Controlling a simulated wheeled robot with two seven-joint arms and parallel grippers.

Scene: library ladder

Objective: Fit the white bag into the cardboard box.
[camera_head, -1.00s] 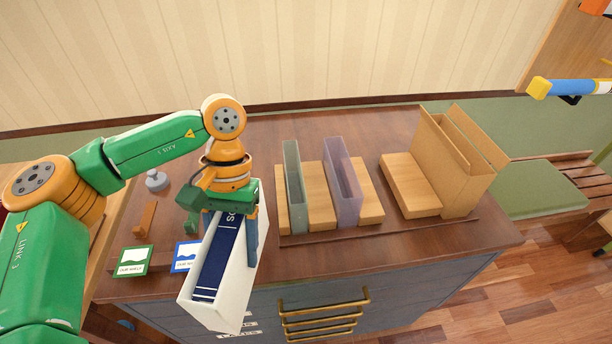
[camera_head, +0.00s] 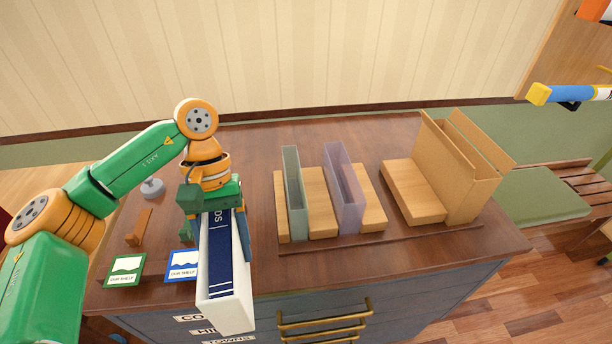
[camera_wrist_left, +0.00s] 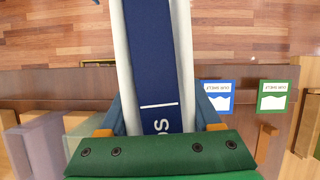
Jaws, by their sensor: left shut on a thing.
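The white bag (camera_head: 238,314) is a tall, narrow, open-sided sleeve with a dark blue book-like block with white lettering inside. My left gripper (camera_head: 217,215) is shut on it and holds it at the front edge of the cabinet, with its near end out past the edge. In the left wrist view, the white bag (camera_wrist_left: 185,55) runs up between the fingers of my left gripper (camera_wrist_left: 160,112). The cardboard box (camera_head: 452,165) stands upright and open-topped at the right of the cabinet top, well apart from the bag. My right gripper is not in view.
A grey-green translucent sleeve (camera_head: 295,195) and a purple one (camera_head: 343,190) stand among wooden blocks between bag and box. A wooden block (camera_head: 413,192) lies left of the box. Green (camera_head: 125,271) and blue (camera_head: 183,264) cards lie at the left. A thin strip runs along the front.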

